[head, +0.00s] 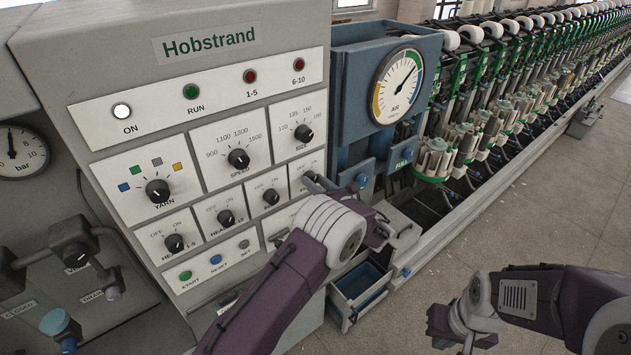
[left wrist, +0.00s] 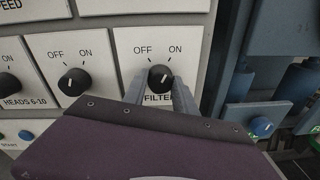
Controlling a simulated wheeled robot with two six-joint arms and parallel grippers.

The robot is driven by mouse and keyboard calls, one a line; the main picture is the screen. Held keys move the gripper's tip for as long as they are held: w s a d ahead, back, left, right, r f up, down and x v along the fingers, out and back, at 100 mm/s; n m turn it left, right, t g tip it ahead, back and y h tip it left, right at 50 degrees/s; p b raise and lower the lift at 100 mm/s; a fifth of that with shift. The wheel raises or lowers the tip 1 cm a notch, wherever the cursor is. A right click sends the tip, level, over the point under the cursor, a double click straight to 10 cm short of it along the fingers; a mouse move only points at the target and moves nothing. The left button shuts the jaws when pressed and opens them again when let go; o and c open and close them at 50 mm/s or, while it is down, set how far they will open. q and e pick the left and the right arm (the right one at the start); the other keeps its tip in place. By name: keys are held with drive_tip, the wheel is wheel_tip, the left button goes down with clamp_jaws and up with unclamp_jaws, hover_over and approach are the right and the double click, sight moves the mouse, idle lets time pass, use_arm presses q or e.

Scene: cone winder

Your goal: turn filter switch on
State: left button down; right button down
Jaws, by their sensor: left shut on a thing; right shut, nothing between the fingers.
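The filter switch is a round black knob (left wrist: 160,77) on a white plate marked FILTER, with OFF at its upper left and ON at its upper right. Its small white mark seems to lean toward ON, but the exact angle is hard to tell. My left gripper (left wrist: 160,92) has one finger on each side of the knob and is shut on it. In the head view my left gripper (head: 318,184) reaches the right edge of the panel, and its arm hides much of the plate. My right gripper (head: 467,346) is low at the right, shut and empty, away from the panel.
The Hobstrand panel (head: 240,105) carries several other knobs, including one close on the left (left wrist: 74,81). A blue-knobbed box (left wrist: 262,127) is just right of the panel. An open blue drawer (head: 358,282) stands below. The floor at right is clear.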

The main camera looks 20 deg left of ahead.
use_arm(q)
drive_tip(key=shift+f+m, duration=0.1)
drive_tip(key=shift+m, duration=0.3)
drive_tip(key=c, duration=1)
unclamp_jaws()
drive_tip(key=shift+s+d, duration=0.2)
drive_tip(key=shift+d, duration=0.1)
drive_tip(key=b+v, duration=0.3)
drive_tip(key=v, duration=0.5)
drive_tip(key=shift+b, duration=0.4)
drive_tip(key=shift+s+d, duration=0.1)
